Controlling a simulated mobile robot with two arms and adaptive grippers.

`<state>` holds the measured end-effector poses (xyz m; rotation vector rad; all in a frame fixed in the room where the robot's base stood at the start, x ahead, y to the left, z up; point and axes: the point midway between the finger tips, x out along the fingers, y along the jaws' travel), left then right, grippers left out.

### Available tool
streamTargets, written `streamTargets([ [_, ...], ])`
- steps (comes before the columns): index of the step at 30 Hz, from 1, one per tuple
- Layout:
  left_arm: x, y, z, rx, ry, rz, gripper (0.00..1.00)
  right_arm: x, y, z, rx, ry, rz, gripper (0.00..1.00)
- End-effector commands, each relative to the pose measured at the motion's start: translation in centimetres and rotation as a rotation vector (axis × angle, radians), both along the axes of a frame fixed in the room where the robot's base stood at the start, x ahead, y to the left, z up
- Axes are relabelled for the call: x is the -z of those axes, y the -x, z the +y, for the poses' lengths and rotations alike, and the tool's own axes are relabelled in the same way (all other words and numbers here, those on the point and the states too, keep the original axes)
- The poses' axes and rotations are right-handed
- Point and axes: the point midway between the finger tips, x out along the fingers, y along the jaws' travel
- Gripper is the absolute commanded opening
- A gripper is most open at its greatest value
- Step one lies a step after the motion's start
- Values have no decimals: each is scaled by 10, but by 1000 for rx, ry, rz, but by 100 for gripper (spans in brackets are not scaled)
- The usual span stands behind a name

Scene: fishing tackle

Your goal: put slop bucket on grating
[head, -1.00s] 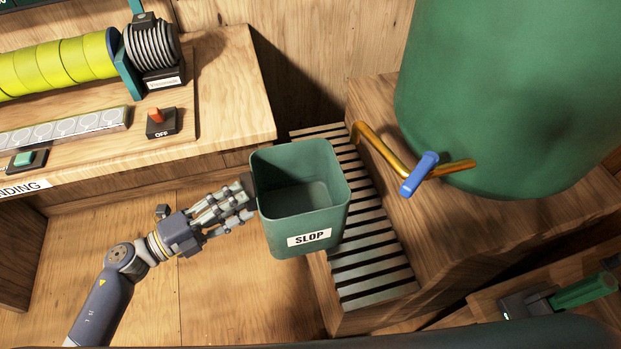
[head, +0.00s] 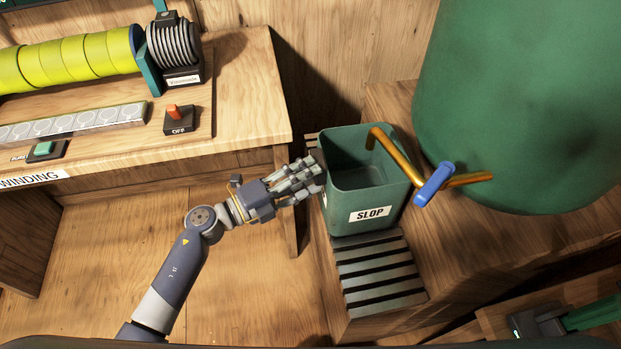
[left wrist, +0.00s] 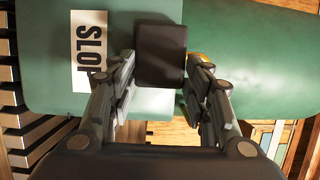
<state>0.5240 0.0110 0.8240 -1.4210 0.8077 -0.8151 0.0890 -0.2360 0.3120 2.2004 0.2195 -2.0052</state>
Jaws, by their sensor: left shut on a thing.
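The slop bucket (head: 345,211) is a green, open-topped, square bucket with a white SLOP label. It is upright at the far part of the slatted grating (head: 380,277), under the brass spout; I cannot tell whether its base touches the slats. My left gripper (head: 318,176) is at the bucket's left side and shut on its dark handle block. In the left wrist view the fingers (left wrist: 162,75) close around the dark block (left wrist: 161,54), with the SLOP label beside it on the bucket wall (left wrist: 45,60). My right gripper is not in view.
A brass tap (head: 397,160) with a blue lever (head: 434,184) reaches from a large green barrel (head: 520,100) over the bucket. A wooden bench (head: 250,90) with a winding machine stands at the left. The grating's near part is bare.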

Motion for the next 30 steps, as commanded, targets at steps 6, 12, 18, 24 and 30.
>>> streamTargets([
  [6,3,-7,-12,0,3,-3,0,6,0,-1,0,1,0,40],
  [12,11,-7,-12,1,4,-3,0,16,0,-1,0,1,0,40],
  [18,12,-7,-11,1,3,-4,0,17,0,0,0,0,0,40],
  [24,12,-6,-11,1,4,-3,0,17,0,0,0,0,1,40],
  [30,17,-6,-11,1,0,-1,54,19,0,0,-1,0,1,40],
])
